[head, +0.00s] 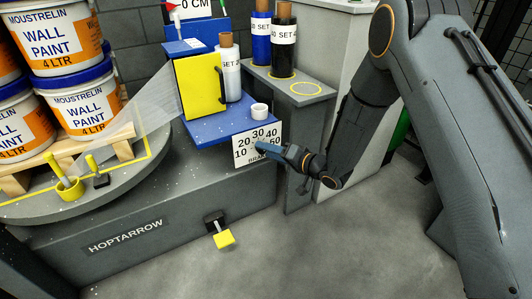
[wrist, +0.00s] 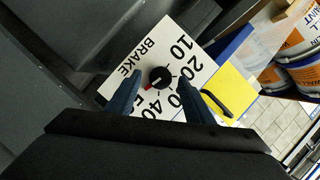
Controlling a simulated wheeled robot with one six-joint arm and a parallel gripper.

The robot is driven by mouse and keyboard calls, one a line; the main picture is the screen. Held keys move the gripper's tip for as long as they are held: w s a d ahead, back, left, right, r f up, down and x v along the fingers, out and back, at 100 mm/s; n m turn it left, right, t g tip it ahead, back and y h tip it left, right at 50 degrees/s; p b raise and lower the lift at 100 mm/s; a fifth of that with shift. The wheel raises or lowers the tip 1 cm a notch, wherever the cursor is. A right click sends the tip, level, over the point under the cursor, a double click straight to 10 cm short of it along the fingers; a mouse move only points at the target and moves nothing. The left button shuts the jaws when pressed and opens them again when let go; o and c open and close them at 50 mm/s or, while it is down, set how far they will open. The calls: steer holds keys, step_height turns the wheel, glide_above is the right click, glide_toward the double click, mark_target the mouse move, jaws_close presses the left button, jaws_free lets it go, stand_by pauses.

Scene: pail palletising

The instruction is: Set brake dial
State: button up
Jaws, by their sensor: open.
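The brake dial is a black round knob (wrist: 160,77) with a red mark (wrist: 149,87) on a white plate (wrist: 140,48) lettered BRAKE, with numbers from 10 upward. In the wrist view the red mark points to the lower left, toward the high-number end past 40; the exact value cannot be told. In the head view the plate (head: 241,158) is on the front of the blue carriage. My gripper (head: 262,147) is in front of it and hides the knob. In the wrist view my gripper (wrist: 159,76) is open, with blue fingers on either side of the knob; contact cannot be told.
Paint pails (head: 85,101) stand on a pallet at left. A yellow pedal (head: 224,239) sticks out low. A grey shelf with film rolls (head: 284,40) is behind. Floor in front is clear.

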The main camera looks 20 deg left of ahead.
steer(key=shift+w+a+f, duration=0.15)
steer(key=shift+w+a, duration=0.1)
steer(key=shift+a, duration=0.3)
steer(key=c, duration=1)
steer(key=shift+c, duration=0.2)
